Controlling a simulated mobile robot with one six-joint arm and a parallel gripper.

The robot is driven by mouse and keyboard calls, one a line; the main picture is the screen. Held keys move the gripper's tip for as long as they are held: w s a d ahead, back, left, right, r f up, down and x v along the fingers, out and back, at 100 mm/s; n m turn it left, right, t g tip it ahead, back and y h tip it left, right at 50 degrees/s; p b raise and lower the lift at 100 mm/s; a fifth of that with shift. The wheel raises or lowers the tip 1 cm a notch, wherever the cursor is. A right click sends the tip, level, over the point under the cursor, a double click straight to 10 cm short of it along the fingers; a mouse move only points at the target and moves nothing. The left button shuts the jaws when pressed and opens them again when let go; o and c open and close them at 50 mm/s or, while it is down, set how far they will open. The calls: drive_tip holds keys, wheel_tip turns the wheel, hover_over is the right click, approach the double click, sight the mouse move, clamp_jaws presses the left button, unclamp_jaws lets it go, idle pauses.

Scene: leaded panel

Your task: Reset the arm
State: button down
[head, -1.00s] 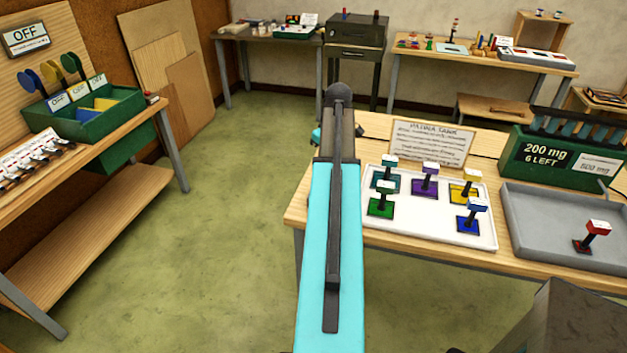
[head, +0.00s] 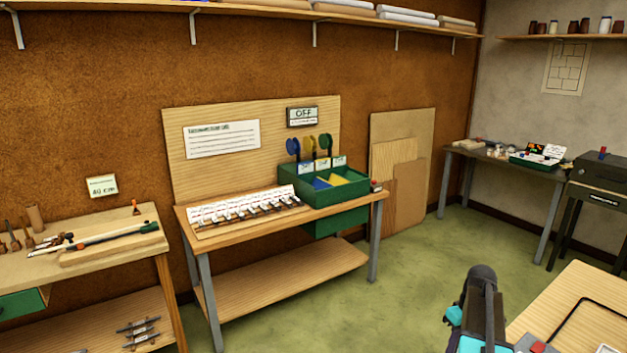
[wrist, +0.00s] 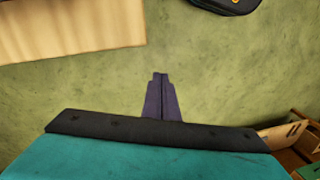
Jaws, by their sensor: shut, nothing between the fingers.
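My arm rises at the lower right of the head view, with a dark rounded joint and bits of cyan showing; its gripper end is not visible there. In the wrist view my gripper (wrist: 160,78) points out over the green floor. Its dark fingers are closed together with nothing between them. No object touches the fingertips.
A wooden bench (head: 280,228) holds a green box (head: 322,201) and an OFF sign stands above it (head: 302,116). A tool bench (head: 90,262) is at left. A wooden table (head: 570,305) is close by my arm. Green floor (head: 405,275) between is clear.

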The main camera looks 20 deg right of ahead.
drive_tip(key=s+a+f+n+g+b, duration=0.2)
drive_tip(key=a+f, duration=1)
drive_tip(key=a, duration=0.2)
drive_tip(key=s+a+f+n+g+b, duration=0.1)
drive_tip(key=s+a+f+g, duration=0.1)
drive_tip(key=a+f, duration=1.1)
drive_tip(key=s+a+f+m+g+b, duration=0.1)
drive_tip(key=s+a+f+m, duration=0.1)
drive_tip(key=s+a+f, duration=0.4)
drive_tip(key=s+a+f+m+h+b, duration=0.1)
drive_tip(key=s+a+f, duration=0.6)
drive_tip(key=s, duration=0.7)
drive_tip(key=shift+s+a+m+g+h, duration=0.25)
drive_tip(key=shift+a+m+g, duration=0.2)
drive_tip(key=shift+a, duration=0.3)
